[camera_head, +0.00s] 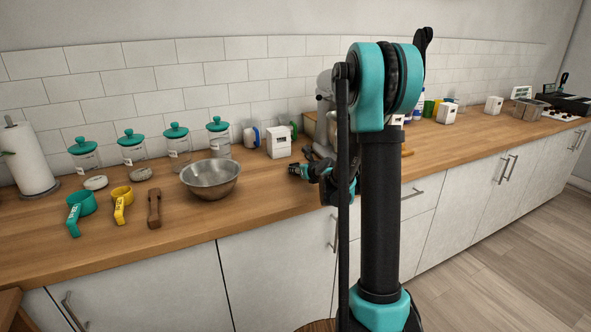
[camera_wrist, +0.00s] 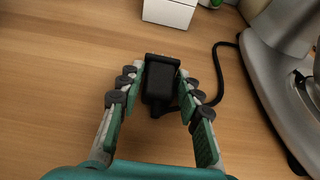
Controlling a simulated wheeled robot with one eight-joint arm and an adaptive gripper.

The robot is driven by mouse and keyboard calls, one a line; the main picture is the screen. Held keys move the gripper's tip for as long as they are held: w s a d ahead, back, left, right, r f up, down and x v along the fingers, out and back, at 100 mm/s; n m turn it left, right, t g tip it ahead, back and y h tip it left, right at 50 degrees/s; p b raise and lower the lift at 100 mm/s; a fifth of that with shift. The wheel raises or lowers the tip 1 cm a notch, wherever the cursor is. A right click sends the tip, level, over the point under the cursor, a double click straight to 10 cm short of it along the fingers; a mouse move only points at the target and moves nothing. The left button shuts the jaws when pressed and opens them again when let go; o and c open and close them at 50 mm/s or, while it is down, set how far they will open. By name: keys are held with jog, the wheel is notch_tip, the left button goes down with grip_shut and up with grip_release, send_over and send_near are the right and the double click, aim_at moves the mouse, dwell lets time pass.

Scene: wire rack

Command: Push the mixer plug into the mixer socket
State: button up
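The mixer plug (camera_wrist: 161,82) is a black block in the wrist view, between the two fingers of my gripper (camera_wrist: 161,72). The fingers lie against its sides, and my gripper appears shut on it. A black cord (camera_wrist: 218,75) runs from the plug to the right, towards the mixer. A white socket box (camera_wrist: 169,12), probably the mixer socket, stands ahead of the plug, with a gap of bare counter between. In the head view, the white box (camera_head: 279,143) stands near the wall, just beyond my gripper (camera_head: 296,171). The plug cannot be made out there.
The grey mixer (camera_wrist: 268,75) stands close on the right in the wrist view; my arm mostly hides it in the head view. A metal bowl (camera_head: 210,178) is to the left on the wooden counter (camera_head: 115,238). Jars (camera_head: 176,150) line the wall. Counter left of the plug is clear.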

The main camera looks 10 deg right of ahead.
grip_shut()
jog(key=shift+r, duration=2.5)
